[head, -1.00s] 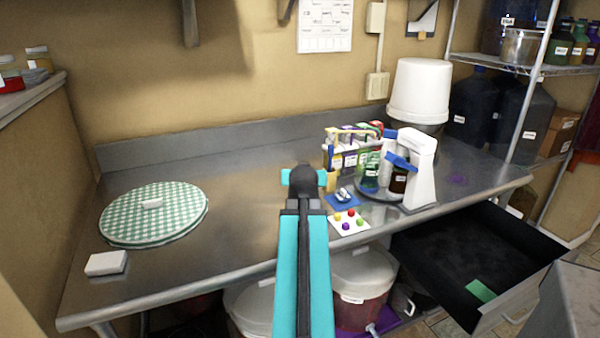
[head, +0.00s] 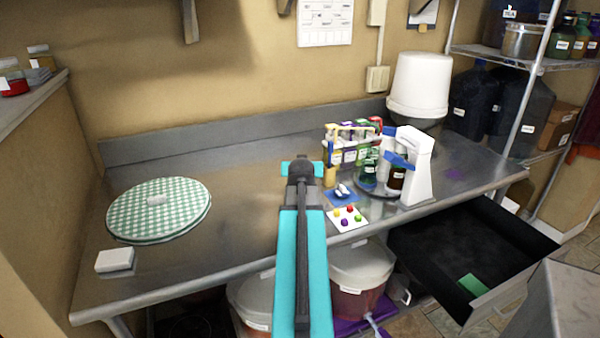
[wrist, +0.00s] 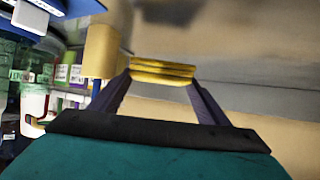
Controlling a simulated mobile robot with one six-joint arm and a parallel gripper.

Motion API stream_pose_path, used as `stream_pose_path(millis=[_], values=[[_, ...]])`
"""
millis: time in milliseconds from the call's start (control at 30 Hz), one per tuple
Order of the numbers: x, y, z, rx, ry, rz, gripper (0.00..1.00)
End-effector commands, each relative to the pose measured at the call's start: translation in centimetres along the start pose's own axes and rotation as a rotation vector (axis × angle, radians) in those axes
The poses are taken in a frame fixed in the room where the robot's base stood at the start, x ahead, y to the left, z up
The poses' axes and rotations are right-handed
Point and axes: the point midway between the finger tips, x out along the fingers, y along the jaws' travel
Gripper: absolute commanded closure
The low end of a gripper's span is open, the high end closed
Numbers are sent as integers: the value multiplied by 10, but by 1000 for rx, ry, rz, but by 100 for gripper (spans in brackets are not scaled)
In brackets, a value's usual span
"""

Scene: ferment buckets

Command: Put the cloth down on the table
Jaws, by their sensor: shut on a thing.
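The cloth (wrist: 163,68) shows in the wrist view as a folded yellow strip. My gripper (wrist: 160,78) is shut on it, with one dark finger at each end of the strip. In the head view my arm hides the fingers and the cloth. There my wrist is above the middle of the steel table (head: 225,245). The wrist view does not make clear how far the cloth is above the table.
A green checked round cover (head: 160,208) and a white block (head: 114,260) lie at the left. A bottle rack (head: 355,145), a blue pad (head: 340,196), a card with coloured dots (head: 347,218) and a white stand (head: 416,165) are at the right. An open drawer (head: 470,250) juts out.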

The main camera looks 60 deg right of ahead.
Motion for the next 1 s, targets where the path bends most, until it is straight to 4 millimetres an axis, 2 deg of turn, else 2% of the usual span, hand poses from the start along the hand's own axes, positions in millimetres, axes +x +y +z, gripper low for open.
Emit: stream_pose_path(millis=[100, 333, 800, 1000], values=[[14, -2, -8, 0, 0, 0, 52], [31, -5, -15, 0, 1, 0, 52], [34, -5, -14, 0, 1, 1, 52], [39, -5, -4, 0, 0, 1, 52]])
